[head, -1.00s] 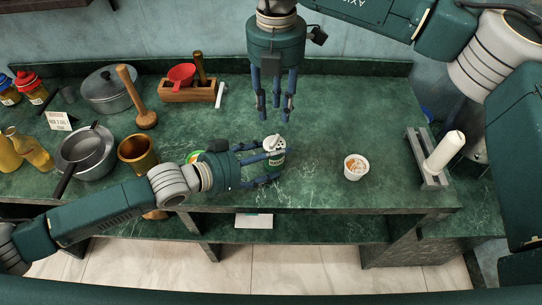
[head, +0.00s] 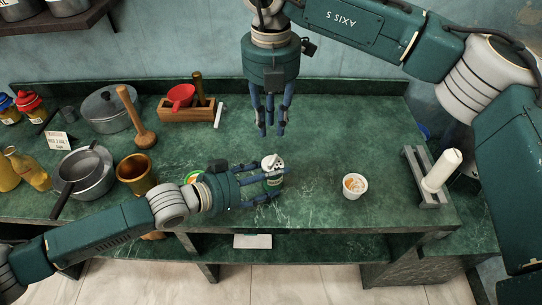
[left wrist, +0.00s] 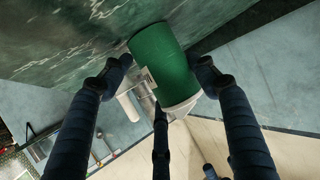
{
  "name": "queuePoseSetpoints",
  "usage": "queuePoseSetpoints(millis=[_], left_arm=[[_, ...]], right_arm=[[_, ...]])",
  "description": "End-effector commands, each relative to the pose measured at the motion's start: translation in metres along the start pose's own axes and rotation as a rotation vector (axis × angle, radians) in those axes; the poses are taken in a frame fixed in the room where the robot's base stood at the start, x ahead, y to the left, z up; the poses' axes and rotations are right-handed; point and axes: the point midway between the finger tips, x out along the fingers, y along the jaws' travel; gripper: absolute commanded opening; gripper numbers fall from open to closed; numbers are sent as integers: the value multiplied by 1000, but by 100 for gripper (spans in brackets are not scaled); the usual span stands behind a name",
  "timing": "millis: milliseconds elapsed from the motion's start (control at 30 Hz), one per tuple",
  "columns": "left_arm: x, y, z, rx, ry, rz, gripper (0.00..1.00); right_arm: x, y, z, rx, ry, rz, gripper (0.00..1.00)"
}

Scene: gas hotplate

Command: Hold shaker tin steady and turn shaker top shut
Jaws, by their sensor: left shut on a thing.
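The shaker tin (head: 273,181) is green and stands upright near the counter's front edge. Its white shaker top (head: 271,161) sits on its upper end. My left gripper (head: 276,183) is shut around the tin from the left. In the left wrist view the green tin (left wrist: 163,60) lies between the fingers, with the white top (left wrist: 182,106) at its lower end. My right gripper (head: 271,130) hangs above and behind the tin, pointing down. Its fingers are apart and empty, clear of the top. Whether the top is fully shut cannot be told.
A white cup (head: 354,187) with contents stands right of the tin. A white cylinder on a grey stand (head: 437,171) is farther right. A brass mortar (head: 135,175), pans (head: 85,173) and a wooden pestle (head: 143,137) stand left. The counter around the cup is clear.

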Motion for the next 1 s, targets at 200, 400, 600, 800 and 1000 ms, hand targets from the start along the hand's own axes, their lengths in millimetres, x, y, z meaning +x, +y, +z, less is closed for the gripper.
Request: queuePoseSetpoints(millis=[200, 400, 600, 800, 1000], left_arm=[[0, 0, 2, -1, -4, 0, 30], [0, 0, 2, -2, -5, 0, 30], [0, 0, 3, -2, -5, 0, 30], [0, 0, 3, -2, -6, 0, 30], [0, 0, 3, -2, -6, 0, 30]], right_arm=[[43, -1, -1, 1, 4, -3, 22], [81, -1, -1, 3, 3, -2, 22], [103, -1, 0, 3, 1, -1, 22], [109, 0, 0, 3, 1, 1, 22], [109, 0, 0, 3, 1, 0, 18]])
